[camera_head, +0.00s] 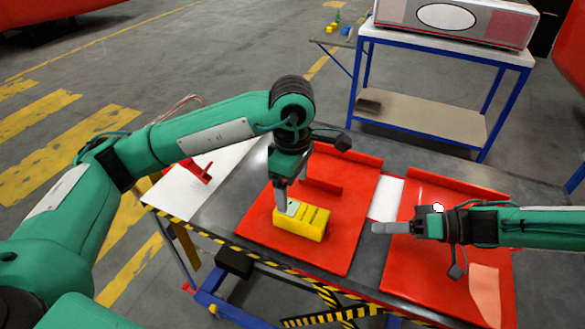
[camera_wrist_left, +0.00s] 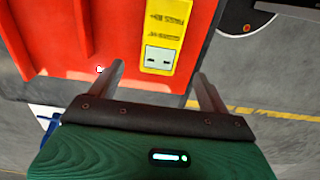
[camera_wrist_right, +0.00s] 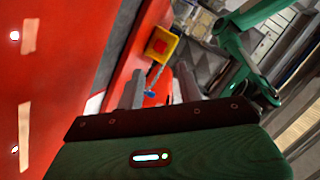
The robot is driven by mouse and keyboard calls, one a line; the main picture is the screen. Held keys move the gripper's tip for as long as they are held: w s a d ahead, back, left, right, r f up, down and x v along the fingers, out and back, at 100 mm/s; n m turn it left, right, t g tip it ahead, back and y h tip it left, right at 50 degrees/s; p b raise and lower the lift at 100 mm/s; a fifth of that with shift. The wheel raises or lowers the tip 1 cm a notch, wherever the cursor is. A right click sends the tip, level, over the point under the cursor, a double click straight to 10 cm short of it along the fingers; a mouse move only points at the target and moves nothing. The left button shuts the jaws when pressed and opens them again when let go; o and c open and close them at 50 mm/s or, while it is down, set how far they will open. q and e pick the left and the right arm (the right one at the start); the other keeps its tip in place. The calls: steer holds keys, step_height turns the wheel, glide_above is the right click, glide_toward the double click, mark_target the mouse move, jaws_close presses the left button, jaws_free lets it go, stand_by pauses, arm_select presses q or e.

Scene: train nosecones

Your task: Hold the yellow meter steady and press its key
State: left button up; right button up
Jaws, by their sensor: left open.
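The yellow meter (camera_head: 313,224) lies on the left red tray, near its front edge. In the left wrist view the meter (camera_wrist_left: 169,35) shows dark lettering and a pale display panel. My left gripper (camera_head: 283,199) points down at the meter's left end, fingers apart. In its wrist view the meter lies between and beyond the fingertips (camera_wrist_left: 159,73); contact cannot be told. My right gripper (camera_head: 380,228) points left toward the meter, with a gap between. Its fingers (camera_wrist_right: 160,82) look partly apart and empty. Beyond them, a yellow block with a red square (camera_wrist_right: 160,46) appears to be the meter's end.
The left red tray (camera_head: 345,250) has raised walls at its back. A second red tray (camera_head: 430,275) lies under my right gripper. The dark table (camera_head: 220,210) has a striped front edge. A blue-framed bench (camera_head: 430,115) with a large box stands behind.

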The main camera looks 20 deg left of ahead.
mark_target(292, 208)
arm_select(q)
step_height(292, 208, down, 9)
steer(key=shift+r, duration=0.2)
steer(key=c, duration=1.3)
arm_select(e)
steer(key=shift+f, duration=0.15)
jaws_close()
arm_select(q)
steer(key=shift+f, duration=0.15)
stand_by(1.3)
steer(key=shift+s, duration=0.1)
arm_select(e)
steer(key=shift+a, duration=0.1)
